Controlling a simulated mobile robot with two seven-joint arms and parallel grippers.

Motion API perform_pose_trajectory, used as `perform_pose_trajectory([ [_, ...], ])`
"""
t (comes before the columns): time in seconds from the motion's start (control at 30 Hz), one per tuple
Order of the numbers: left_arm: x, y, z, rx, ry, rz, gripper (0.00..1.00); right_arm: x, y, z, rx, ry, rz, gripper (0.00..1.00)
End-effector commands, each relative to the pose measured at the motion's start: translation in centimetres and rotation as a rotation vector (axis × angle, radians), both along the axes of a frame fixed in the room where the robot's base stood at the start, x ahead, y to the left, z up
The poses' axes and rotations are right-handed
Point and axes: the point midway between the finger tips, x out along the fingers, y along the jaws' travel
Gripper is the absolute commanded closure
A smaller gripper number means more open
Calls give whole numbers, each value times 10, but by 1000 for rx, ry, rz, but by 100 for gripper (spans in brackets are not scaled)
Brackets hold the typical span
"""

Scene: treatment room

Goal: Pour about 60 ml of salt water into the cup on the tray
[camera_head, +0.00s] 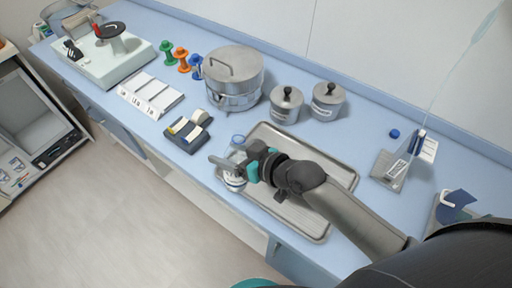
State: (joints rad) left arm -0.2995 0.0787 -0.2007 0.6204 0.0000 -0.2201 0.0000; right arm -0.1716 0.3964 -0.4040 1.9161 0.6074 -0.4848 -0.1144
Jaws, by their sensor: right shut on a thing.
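My right gripper (238,167) reaches in from the lower right over the left end of the metal tray (325,229). It is shut on a clear vessel with a label (236,183), mostly hidden by the gripper; I cannot tell its tilt or liquid level. A small clear, bluish round thing (237,139) shows just behind the gripper at the tray's edge; I cannot tell whether it is the cup or part of the held vessel. No other cup is clear on the tray. My left gripper is not in view.
Two lidded steel jars (287,105) and a large steel pot (233,75) stand behind the tray. A dark-blue holder with rolls (189,131) is left. A blue cap (394,133) and a clear rack (391,167) are right. The tray's right part looks bare.

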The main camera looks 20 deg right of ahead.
Motion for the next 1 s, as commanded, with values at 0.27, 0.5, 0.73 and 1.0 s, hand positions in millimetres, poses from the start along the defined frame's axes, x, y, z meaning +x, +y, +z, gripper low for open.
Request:
perform_pose_trajectory([
  [0.27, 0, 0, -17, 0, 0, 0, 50, 4, -3, -3, 115, 117, 0, 96],
  [0.5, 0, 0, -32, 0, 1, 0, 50, 8, -7, -7, 211, 220, -1, 96],
  [0.73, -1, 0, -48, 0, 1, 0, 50, 8, -8, -13, 336, 356, 0, 96],
  [1.0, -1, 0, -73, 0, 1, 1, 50, 4, -3, -33, 456, 485, 1, 96],
])
